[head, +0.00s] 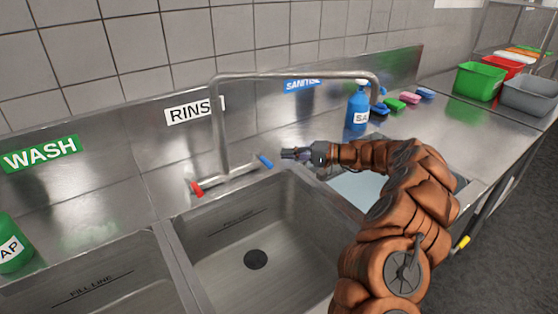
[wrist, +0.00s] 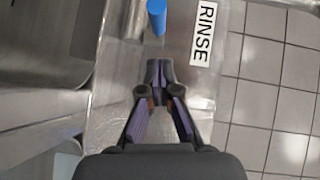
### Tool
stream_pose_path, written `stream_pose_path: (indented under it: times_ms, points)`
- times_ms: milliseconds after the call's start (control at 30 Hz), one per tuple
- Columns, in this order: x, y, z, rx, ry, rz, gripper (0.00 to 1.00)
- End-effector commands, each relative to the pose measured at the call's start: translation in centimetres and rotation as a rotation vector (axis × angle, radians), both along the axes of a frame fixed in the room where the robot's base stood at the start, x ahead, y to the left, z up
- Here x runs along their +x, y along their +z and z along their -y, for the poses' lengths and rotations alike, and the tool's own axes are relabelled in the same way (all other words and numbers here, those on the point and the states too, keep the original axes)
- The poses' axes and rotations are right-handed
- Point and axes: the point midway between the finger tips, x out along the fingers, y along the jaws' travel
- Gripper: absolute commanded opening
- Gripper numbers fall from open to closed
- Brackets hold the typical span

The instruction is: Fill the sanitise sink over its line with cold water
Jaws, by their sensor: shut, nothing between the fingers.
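The sanitise sink (head: 337,199) is at the right in the head view, largely hidden by my arm. Pale bluish water (head: 352,187) shows in it; its fill line is hidden. The tap (head: 222,130) stands behind the rinse sink, with its spout (head: 375,88) swung right, toward the sanitise side. I see no stream. Its blue handle (head: 265,161) and red handle (head: 196,188) are at its base. My gripper (head: 284,154) is shut and empty, just right of the blue handle. In the wrist view, the blue handle (wrist: 157,17) lies beyond my fingertips (wrist: 160,72), apart from them.
The rinse sink (head: 210,270) is empty, with a dark drain. The wash sink (head: 95,285) is at left beside a green soap bottle (head: 12,245). A blue sanitiser bottle (head: 358,108), sponges (head: 395,105) and coloured tubs (head: 480,80) stand at right.

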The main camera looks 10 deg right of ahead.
Motion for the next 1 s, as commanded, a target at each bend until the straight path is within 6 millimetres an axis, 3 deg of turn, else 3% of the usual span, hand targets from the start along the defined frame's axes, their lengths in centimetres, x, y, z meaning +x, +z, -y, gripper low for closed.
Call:
stream_pose_path:
  times_ms: [200, 500, 1000]
  points:
    - [-1.9, 0.3, 4.2, 0.000, -0.005, 0.001, 0.00]
    - [-3.6, 1.0, 8.0, -0.001, -0.005, 0.001, 0.00]
    - [-4.1, 1.3, 8.7, 0.001, -0.002, 0.000, 0.00]
